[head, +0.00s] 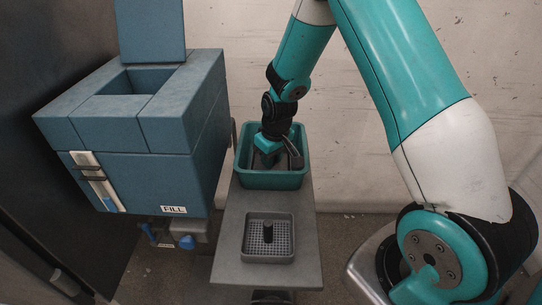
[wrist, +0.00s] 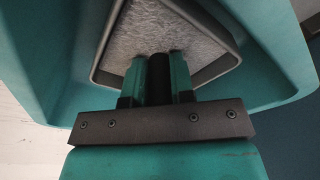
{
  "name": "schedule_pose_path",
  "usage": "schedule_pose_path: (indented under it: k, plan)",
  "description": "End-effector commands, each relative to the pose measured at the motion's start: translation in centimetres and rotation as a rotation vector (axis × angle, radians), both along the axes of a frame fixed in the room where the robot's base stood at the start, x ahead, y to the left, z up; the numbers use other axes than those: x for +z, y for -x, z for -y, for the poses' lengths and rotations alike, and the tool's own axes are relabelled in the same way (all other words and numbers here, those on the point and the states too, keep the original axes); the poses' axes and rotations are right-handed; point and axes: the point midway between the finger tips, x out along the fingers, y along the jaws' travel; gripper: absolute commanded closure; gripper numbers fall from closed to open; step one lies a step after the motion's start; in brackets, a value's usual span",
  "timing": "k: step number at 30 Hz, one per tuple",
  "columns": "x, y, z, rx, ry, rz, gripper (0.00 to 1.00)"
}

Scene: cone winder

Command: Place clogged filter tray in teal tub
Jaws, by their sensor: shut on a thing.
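The teal tub (head: 272,182) stands at the back of the grey shelf. My gripper (head: 267,160) points down inside it. In the wrist view my gripper (wrist: 158,82) is shut on the dark post of the clogged filter tray (wrist: 140,38). This tray has a dark rim and a grey, fuzzy layer over its face. It lies within the walls of the tub (wrist: 268,62), which surround it in that view. My gripper and arm hide much of the tray in the head view. I cannot tell whether the tray touches the tub floor.
A second tray (head: 267,255) with a clean mesh and a dark post sits on the front of the grey shelf (head: 229,240). A blue machine (head: 140,170) with an open top and a FILL label stands left. A pale wall is behind the tub.

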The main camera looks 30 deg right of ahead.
Motion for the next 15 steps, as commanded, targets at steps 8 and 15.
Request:
schedule_pose_path:
  k: [8, 15]
  plan:
    - [-0.16, -0.06, 0.0, 0.0, 0.001, 0.002, 1.0]
    - [-0.24, -0.05, 0.0, 0.0, 0.0, 0.001, 0.52]
